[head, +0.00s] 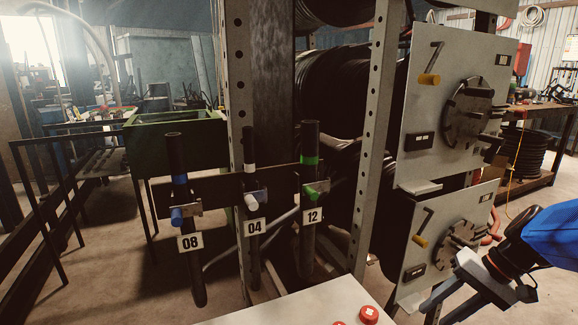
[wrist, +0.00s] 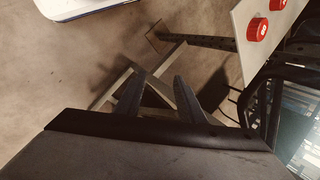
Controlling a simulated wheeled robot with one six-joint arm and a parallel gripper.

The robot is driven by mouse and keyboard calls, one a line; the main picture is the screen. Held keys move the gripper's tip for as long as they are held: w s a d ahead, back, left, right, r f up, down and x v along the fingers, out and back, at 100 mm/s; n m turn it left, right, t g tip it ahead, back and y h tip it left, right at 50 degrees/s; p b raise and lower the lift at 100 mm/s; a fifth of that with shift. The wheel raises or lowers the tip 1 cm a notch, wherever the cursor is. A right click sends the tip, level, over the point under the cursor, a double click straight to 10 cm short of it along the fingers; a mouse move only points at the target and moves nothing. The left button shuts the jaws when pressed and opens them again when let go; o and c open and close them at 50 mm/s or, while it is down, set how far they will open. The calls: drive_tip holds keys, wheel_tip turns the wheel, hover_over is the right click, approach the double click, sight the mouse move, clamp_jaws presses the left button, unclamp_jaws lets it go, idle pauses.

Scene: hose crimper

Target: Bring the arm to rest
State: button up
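My gripper (head: 434,312) is at the lower right of the head view, in front of the grey machine panels and pointing down to the left. My arm behind it wears a blue cover. In the wrist view, the two dark fingers of my gripper (wrist: 158,90) stand apart. Nothing is between them, only the floor and a metal frame beyond. The gripper is empty and touches nothing that I can see.
A pale panel with red buttons (head: 369,315) is at the bottom of the head view; its buttons also show in the wrist view (wrist: 257,29). Hose pieces labelled 08 (head: 178,190), 04 (head: 249,170) and 12 (head: 309,150) hang on the rack. Concrete floor (head: 120,270) lies open at left.

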drive_tip(key=s+a+r+n+t+h, duration=0.3)
drive_tip(key=s+a+n+h, duration=0.1)
drive_tip(key=s+a+h, duration=0.1)
drive_tip(key=shift+s+n+h, duration=0.4)
drive_tip(key=shift+s+h, duration=0.1)
drive_tip(key=shift+s, duration=0.85)
idle(0.5)
